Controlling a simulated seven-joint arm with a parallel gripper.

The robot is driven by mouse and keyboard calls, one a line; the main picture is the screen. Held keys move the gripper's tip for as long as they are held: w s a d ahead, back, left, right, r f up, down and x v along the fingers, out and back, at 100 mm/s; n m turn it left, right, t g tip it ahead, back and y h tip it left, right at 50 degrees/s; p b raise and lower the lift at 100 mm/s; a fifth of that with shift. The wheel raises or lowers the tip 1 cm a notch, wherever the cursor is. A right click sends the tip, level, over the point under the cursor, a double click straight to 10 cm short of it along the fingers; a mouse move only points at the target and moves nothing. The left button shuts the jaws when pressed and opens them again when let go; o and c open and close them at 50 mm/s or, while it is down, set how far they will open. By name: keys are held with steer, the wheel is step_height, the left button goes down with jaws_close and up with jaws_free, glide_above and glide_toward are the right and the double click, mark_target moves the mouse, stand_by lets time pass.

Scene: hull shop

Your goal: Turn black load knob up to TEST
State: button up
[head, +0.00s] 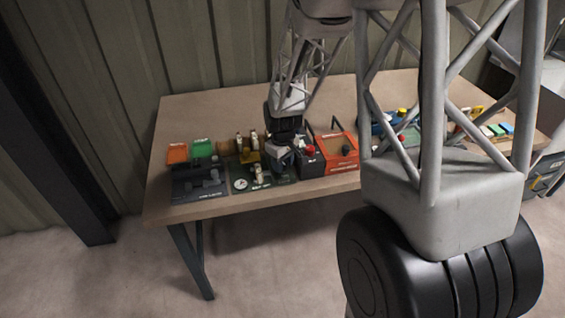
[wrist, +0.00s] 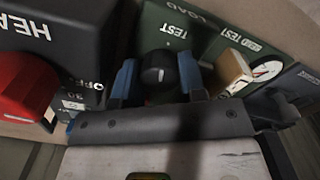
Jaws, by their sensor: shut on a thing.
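The black load knob (wrist: 157,68) sits on a dark green panel (wrist: 205,22) with the words LOAD and TEST above it in the wrist view. My gripper (wrist: 157,82) has one blue finger on each side of the knob and is shut on it. A small pale mark shows on the knob's face, but I cannot tell for sure where it points. In the head view my gripper (head: 280,158) reaches down over the green panel (head: 262,184), and the knob is hidden behind it.
A black box (wrist: 60,40) with a large red knob (wrist: 25,85) stands close to the left of my gripper in the wrist view. A tan-topped part (wrist: 233,70) and a round gauge (wrist: 267,70) lie to the right. An orange box (head: 338,150) stands further along the bench.

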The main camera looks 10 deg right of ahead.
stand_by(0.5)
steer(key=o, duration=0.7)
steer(key=shift+c, duration=0.2)
steer(key=shift+r, duration=0.15)
steer(key=shift+r, duration=3.75)
